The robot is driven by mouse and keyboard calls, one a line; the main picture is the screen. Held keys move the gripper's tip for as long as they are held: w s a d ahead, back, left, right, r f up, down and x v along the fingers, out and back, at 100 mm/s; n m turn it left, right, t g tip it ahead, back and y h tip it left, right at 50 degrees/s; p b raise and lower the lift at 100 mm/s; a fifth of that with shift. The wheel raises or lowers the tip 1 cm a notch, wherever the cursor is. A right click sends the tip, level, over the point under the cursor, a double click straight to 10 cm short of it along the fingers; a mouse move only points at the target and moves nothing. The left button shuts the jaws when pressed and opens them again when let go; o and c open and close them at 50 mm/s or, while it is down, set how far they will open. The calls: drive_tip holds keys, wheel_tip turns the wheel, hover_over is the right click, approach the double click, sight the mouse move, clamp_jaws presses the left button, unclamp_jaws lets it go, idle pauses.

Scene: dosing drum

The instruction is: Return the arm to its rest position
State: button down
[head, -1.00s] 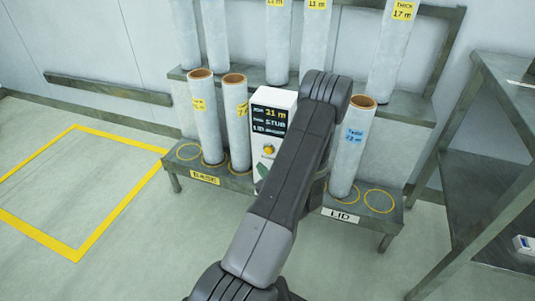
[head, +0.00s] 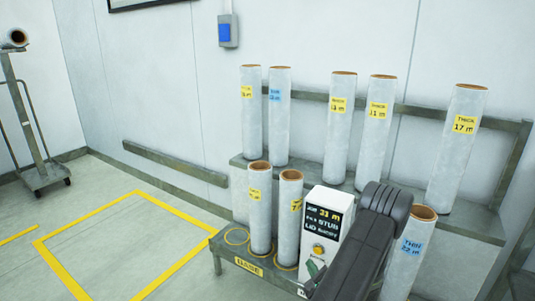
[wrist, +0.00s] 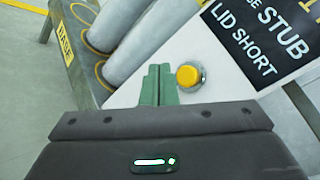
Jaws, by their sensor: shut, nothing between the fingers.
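My arm (head: 365,245) shows at the lower right of the head view, its raised elbow in front of the rack. The forearm and wrist are mostly hidden behind it. In the wrist view, my gripper (wrist: 158,72) is shut, its two green fingers together and empty. The fingers show against the white control box (wrist: 185,60), just left of its yellow button (wrist: 189,76). I cannot tell whether they touch the box. In the head view, the control box (head: 322,225) stands just left of my arm, its screen reading 31 m, STUB and LID.
Two tubes (head: 260,210) stand on the lower shelf by the BASE label (head: 249,266). A blue-labelled THIN tube (head: 408,255) stands right of my arm, close to it. Several tubes line the upper shelf (head: 310,178). A yellow-outlined floor area (head: 110,206) at left is clear.

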drive_tip(key=shift+s+a+r+p, duration=0.15)
drive_tip(key=shift+r+p, duration=0.1)
drive_tip(key=shift+p, duration=1)
drive_tip(key=shift+s+a+f+b, duration=0.1)
drive_tip(key=shift+s+a+b, duration=0.55)
drive_tip(key=shift+s, duration=0.5)
drive_tip(key=shift+s+a+f+b, duration=0.1)
drive_tip(key=shift+s+a+b, duration=0.3)
drive_tip(key=shift+s+a, duration=0.55)
drive_tip(key=shift+s+d, duration=0.1)
drive_tip(key=shift+d, duration=0.1)
drive_tip(key=w+d, duration=0.1)
drive_tip(key=w+d+b, duration=0.1)
drive_tip(key=w, duration=0.1)
drive_tip(key=w+d+b, duration=0.1)
drive_tip(key=shift+w+d+f, duration=0.1)
drive_tip(key=shift+w+f, duration=0.15)
drive_tip(key=shift+w, duration=0.1)
drive_tip(key=shift+b, duration=0.45)
